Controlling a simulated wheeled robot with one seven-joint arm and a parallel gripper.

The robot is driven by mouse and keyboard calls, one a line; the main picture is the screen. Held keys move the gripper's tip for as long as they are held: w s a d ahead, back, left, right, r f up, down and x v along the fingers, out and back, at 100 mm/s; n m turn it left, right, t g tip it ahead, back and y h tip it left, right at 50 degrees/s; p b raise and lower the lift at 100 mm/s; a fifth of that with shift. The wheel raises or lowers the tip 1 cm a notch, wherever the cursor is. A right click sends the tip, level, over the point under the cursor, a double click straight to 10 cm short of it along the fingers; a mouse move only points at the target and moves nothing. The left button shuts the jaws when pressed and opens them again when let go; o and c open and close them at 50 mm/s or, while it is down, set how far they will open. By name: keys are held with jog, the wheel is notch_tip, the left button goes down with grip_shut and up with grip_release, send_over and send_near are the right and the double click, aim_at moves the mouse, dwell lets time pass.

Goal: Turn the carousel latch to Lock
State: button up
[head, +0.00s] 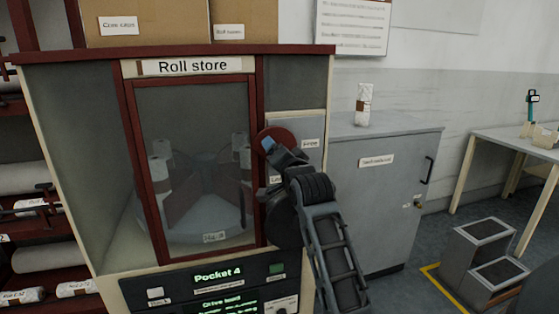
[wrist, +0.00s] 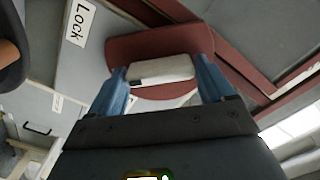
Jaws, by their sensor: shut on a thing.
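The carousel latch is a dark red rounded plate (head: 276,138) on the cabinet front, right of the glass door. In the wrist view, the red latch plate (wrist: 150,45) carries a pale grip bar (wrist: 162,70). My gripper (wrist: 160,80) has one blue finger at each end of this bar and is shut on it. In the head view, my gripper (head: 268,147) is at the latch and hides part of it. A label reading Lock (wrist: 79,22) is left of the latch in the wrist view. I cannot tell exactly which way the latch points.
The Roll store door (head: 192,165) appears shut, with a carousel (head: 205,228) behind its glass. A Pocket 4 display (head: 218,273) is below. A grey cabinet (head: 378,195) with a wrapped roll (head: 364,104) on top stands right. Grey steps (head: 484,255) are on the floor further right.

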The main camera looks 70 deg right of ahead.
jog(key=shift+s+f+m+b, duration=0.15)
jog(key=shift+m+b, duration=1)
jog(key=shift+m, duration=0.95)
jog(key=shift+w+f+m+b, duration=0.1)
jog(key=shift+m+b, duration=1)
jog(key=shift+m, duration=1.3)
jog(key=o, duration=0.9)
jog(key=shift+b+v, duration=0.75)
jog(key=shift+v, duration=3.15)
